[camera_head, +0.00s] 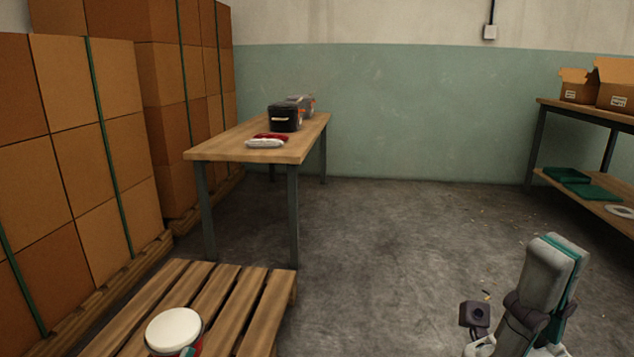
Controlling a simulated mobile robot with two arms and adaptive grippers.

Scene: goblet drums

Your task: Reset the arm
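My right arm rises at the bottom right, with a grey and teal link and dark fittings. My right gripper (515,335) is at its lower end, partly cut off by the bottom edge. Its fingers do not show clearly, so I cannot tell whether it is open or shut. It is above the floor, apart from the furniture. My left gripper does not show clearly.
A wooden pallet (235,300) lies at lower left, beside stacked cartons (90,120). A table (230,147) holds a black toolbox (284,117) and a red and white item (267,141). A shelf bench (570,107) with open cartons stands right. The middle floor is clear.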

